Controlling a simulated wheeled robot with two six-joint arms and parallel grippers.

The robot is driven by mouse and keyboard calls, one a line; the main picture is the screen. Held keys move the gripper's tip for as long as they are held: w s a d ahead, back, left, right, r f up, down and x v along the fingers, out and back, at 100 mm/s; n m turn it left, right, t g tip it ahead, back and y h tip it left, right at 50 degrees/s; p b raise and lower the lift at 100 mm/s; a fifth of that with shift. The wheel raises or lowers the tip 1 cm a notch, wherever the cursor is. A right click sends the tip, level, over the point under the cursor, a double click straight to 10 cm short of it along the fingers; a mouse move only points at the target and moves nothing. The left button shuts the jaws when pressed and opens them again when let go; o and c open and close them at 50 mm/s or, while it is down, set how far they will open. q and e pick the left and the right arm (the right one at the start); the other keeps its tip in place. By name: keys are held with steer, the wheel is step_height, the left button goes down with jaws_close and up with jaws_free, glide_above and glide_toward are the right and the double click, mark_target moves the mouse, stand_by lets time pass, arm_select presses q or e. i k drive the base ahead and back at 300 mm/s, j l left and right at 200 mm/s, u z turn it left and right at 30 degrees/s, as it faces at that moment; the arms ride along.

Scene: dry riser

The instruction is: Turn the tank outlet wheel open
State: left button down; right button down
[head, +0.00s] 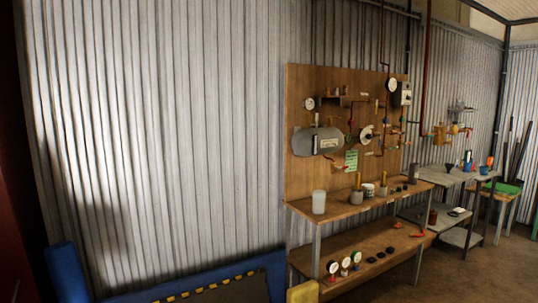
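A grey horizontal tank (303,142) with a pale label is mounted on the wooden backboard (300,90) of a bench, right of the picture's middle. A small green-and-red fitting (349,140) sits just right of the tank, on the pipework. It may be the tank outlet wheel, but it is too small to tell, and its turn position cannot be read. Neither of my grippers is in view, and nothing is seen touching the tank or its fittings.
The wooden bench (335,212) holds a whitish jar (319,202) and several small items; its lower shelf (375,246) holds gauges. A blue frame with a hazard-striped edge (205,287) stands at the bottom. A second bench (455,178) is farther right. Bare floor (475,275) shows at lower right.

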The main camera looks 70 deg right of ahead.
mark_target(347, 138)
steer(key=z, duration=2.85)
steer(key=i+l+u, duration=0.2)
steer(key=l, duration=0.35)
steer(key=i+l+u, duration=0.15)
steer(key=l, duration=0.4)
steer(key=i+l+u, duration=0.2)
steer(key=l, duration=0.4)
steer(key=i+l+u, duration=0.15)
steer(key=l, duration=0.45)
steer(key=l+u, duration=0.2)
steer(key=l, duration=0.4)
steer(key=i+l+u, duration=0.15)
steer(key=l, duration=0.2)
steer(key=i+l+u, duration=0.15)
steer(key=l, duration=0.25)
steer(key=i+l+u, duration=0.1)
steer(key=i+l, duration=0.15)
steer(key=l, duration=0.15)
steer(key=i+l+u, duration=0.15)
steer(key=l, duration=0.25)
steer(key=i+l+u, duration=0.15)
steer(key=l, duration=0.3)
steer(key=l+u, duration=0.15)
steer(key=l, duration=0.25)
steer(key=i, duration=0.05)
